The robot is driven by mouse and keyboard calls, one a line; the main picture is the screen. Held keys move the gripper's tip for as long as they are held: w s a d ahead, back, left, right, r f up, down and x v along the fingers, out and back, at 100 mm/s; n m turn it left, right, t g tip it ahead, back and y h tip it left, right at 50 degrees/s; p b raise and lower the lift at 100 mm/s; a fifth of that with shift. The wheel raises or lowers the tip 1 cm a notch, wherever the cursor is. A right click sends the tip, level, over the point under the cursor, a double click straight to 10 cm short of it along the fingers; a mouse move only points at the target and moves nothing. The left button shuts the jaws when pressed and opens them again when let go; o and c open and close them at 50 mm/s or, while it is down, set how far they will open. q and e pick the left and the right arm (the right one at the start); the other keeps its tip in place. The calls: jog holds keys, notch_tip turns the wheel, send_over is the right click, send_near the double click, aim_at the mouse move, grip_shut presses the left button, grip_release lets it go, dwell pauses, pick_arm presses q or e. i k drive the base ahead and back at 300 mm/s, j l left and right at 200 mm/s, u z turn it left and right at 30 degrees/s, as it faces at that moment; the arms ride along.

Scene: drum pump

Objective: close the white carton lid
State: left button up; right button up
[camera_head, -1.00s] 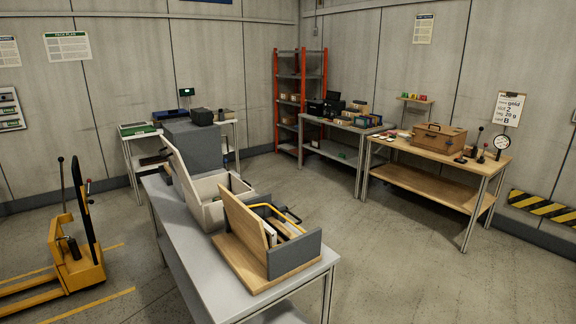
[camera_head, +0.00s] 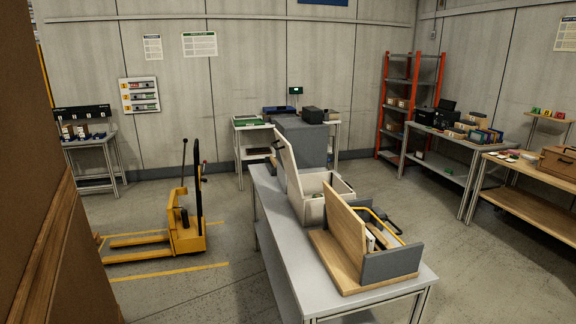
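The white carton (camera_head: 311,207) stands on the grey table in the middle of the view, behind a wooden tool box. Its lid (camera_head: 289,165) stands up, tilted, along the carton's left side, so the carton is open. Part of the inside shows, with something small in it that I cannot make out. Neither of my grippers is in view.
The wooden tool box (camera_head: 348,240) with grey ends and a yellow-handled tool sits at the table's near end. A grey box (camera_head: 302,140) stands behind the carton. The grey table (camera_head: 291,262) has bare top at its left. A yellow pallet truck (camera_head: 184,226) stands left; a brown surface (camera_head: 35,190) fills the left edge.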

aim_at(286, 149)
jog(key=u, duration=0.4)
jog(key=i+u, duration=0.3)
jog(key=i, duration=0.4)
jog(key=i+l+u, duration=0.1)
jog(key=i+u, duration=0.15)
jog(key=i, duration=0.4)
jog(key=i+z, duration=0.25)
jog(key=i, duration=0.25)
jog(key=i+j+z, duration=0.15)
jog(key=i+z, duration=0.15)
jog(key=i, duration=0.15)
